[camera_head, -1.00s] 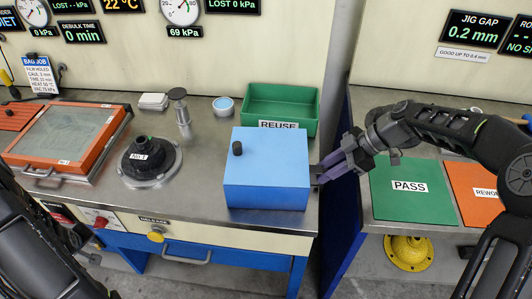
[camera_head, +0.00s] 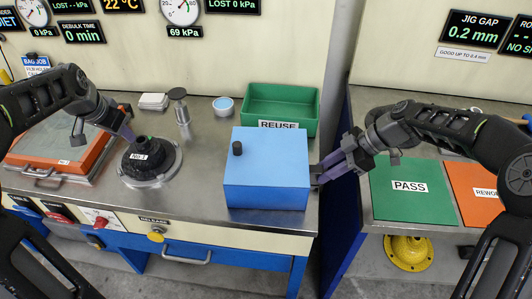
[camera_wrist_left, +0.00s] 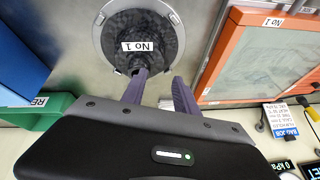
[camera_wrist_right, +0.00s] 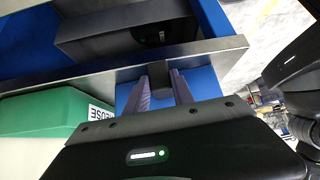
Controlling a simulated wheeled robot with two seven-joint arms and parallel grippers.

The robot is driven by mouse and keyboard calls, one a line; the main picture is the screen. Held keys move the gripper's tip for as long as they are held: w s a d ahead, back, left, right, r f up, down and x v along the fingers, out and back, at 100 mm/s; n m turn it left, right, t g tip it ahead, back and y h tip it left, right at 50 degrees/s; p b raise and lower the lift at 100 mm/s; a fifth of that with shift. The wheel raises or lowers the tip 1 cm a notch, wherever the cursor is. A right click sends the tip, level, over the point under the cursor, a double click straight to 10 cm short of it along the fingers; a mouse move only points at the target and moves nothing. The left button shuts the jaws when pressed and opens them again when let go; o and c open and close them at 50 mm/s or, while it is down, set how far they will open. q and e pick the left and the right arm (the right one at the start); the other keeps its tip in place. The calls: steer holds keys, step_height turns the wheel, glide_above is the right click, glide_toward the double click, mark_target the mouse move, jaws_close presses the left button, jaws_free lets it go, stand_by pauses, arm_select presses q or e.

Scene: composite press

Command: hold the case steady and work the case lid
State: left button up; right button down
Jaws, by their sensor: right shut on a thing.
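The blue case (camera_head: 267,195) stands on the steel bench with its flat lid (camera_head: 278,155) down. A black knob (camera_head: 237,148) sticks up near the lid's left edge. My right gripper (camera_head: 318,175) is shut at the case's right side. The right wrist view shows its fingers (camera_wrist_right: 160,90) around a small dark tab, with the blue case (camera_wrist_right: 202,82) just beyond. My left gripper (camera_head: 127,134) is open and empty beside and above the black No 1 mould (camera_head: 150,162), well left of the case. The left wrist view shows its fingers (camera_wrist_left: 160,92) apart.
A green REUSE bin (camera_head: 283,103) stands behind the case. A metal post (camera_head: 181,112) and a small blue-rimmed bowl (camera_head: 223,105) stand behind the mould. An orange-framed panel (camera_head: 55,150) lies at the left. Bare bench lies between mould and case.

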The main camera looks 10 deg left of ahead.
arm_select(q)
steer(key=w+d+r+m+g+h, duration=0.1)
steer(key=d+r+m, duration=0.15)
steer(key=d, duration=0.45)
steer(key=w+d+r+m+h, duration=0.1)
steer(key=d+m, duration=0.2)
steer(key=d, duration=0.4)
steer(key=m+g+h, duration=0.2)
steer(key=m+g, duration=0.1)
steer(key=m, duration=0.3)
glide_toward(236, 144)
steer(key=f, duration=0.2)
steer(key=shift+d+r, duration=0.1)
steer(key=shift+d, duration=0.15)
steer(key=shift+x, duration=3.55)
steer(key=shift+c, duration=0.4)
jaws_close()
